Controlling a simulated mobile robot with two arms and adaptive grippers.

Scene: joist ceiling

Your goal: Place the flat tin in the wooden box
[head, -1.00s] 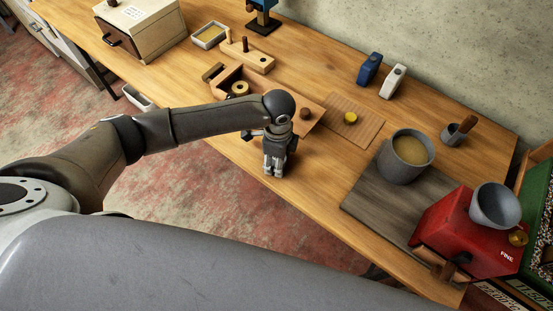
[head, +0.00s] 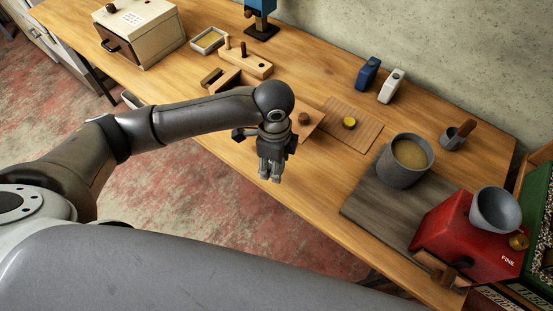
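A small round yellow piece (head: 349,122), perhaps the flat tin, lies on a slatted wooden mat (head: 362,138) at the middle of the bench. A low wooden box (head: 221,77) stands left of it; my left forearm hides most of it and its contents. My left gripper (head: 270,178) hangs fingers down over the bench's front edge, in front of the box and mat and apart from both. Its fingers look close together, but the angle hides the gap, and I see nothing held. My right gripper is out of view.
A brown knob-like piece (head: 304,118) sits on a wooden board beside the mat. A peg block (head: 250,65) and shallow tray (head: 208,41) stand behind the box. A grey pot (head: 405,160) and red grinder (head: 468,232) stand right.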

